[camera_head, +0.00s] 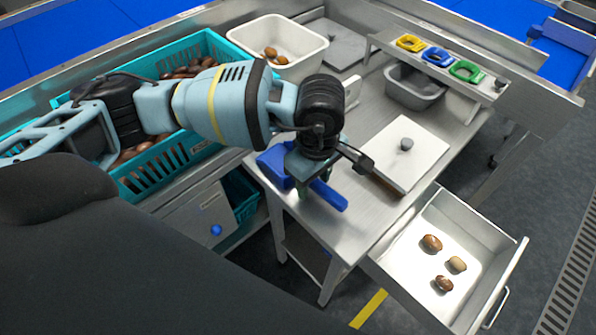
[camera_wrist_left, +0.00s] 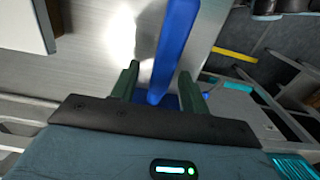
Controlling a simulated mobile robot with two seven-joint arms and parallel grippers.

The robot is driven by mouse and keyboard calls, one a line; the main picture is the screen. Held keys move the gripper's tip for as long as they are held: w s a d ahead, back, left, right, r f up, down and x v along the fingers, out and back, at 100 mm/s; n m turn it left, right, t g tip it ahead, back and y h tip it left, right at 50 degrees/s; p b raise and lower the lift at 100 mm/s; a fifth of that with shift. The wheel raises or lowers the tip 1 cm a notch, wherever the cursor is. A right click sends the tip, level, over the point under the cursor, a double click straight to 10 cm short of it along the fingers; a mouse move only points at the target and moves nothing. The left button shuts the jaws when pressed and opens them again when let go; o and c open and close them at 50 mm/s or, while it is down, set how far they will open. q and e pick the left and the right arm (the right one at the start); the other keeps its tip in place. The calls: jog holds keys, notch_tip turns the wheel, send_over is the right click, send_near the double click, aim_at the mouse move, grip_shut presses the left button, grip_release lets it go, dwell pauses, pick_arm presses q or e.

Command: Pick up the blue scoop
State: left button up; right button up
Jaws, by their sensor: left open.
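The blue scoop (camera_head: 331,197) lies on the steel table near its front left edge. Its bowl shows left of my gripper and its straight handle points to the lower right in the head view. In the left wrist view the scoop's handle (camera_wrist_left: 176,45) runs up between the two green fingers, with a gap on either side. My left gripper (camera_head: 312,184) is over the scoop, pointing down, open and holding nothing; its fingers also show in the left wrist view (camera_wrist_left: 160,82). The wrist hides the middle of the scoop. My right gripper is not in view.
A white board with a knob (camera_head: 414,145) lies right of the scoop. An open drawer (camera_head: 477,235) with three dates is at lower right. A teal crate (camera_head: 163,168) of dates and a white tub (camera_head: 308,67) stand behind. A grey bin (camera_head: 414,88) is at back right.

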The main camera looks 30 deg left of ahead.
pick_arm(q)
grip_shut()
dwell(0.3)
dwell(0.3)
jog(key=shift+r, duration=0.5)
jog(key=shift+d+r, duration=0.25)
jog(key=shift+r, duration=0.4)
jog(key=shift+d+r, duration=0.2)
jog(key=shift+r, duration=0.4)
jog(key=d, duration=0.5)
jog(key=d+r+b, duration=0.1)
jog(key=d, duration=0.4)
jog(key=d+b, duration=0.1)
jog(key=d, duration=0.4)
jog(key=shift+s+d+r, duration=0.1)
jog(key=shift+s+r, duration=0.05)
jog(key=shift+r, duration=0.05)
